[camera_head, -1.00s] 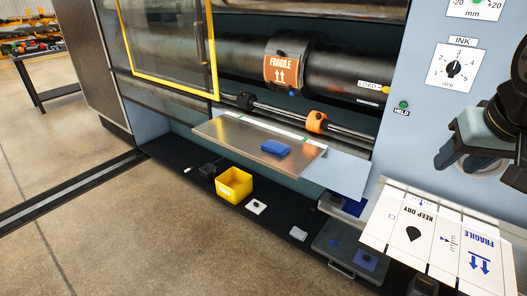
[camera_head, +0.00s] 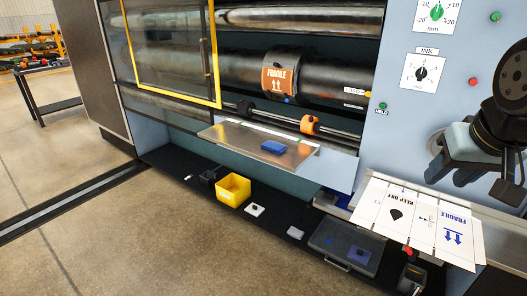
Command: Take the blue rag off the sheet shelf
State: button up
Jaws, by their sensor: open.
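The blue rag (camera_head: 273,147) lies as a small folded block on the sheet shelf (camera_head: 228,134), a flat metallic plate jutting out below the rollers. The rag sits right of the shelf's middle, with bare metal around it. My gripper (camera_head: 482,185) is at the right edge of the view, in front of the light blue panel. It is open, and I see nothing between its fingers. It is well to the right of the rag and apart from it. Parts of the gripper are dark and partly cut off by the picture's edge.
Printed white sheets (camera_head: 415,215) lie at the lower right, between my gripper and the shelf. An orange collar (camera_head: 310,125) on a rod runs just behind the shelf. A yellow bin (camera_head: 233,189) stands below. A yellow-framed guard (camera_head: 165,50) is at upper left. Open floor lies at left.

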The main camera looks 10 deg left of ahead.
aim_at(274, 147)
jog(key=z, duration=0.15)
jog(key=i, duration=0.9)
jog(key=u, duration=0.05)
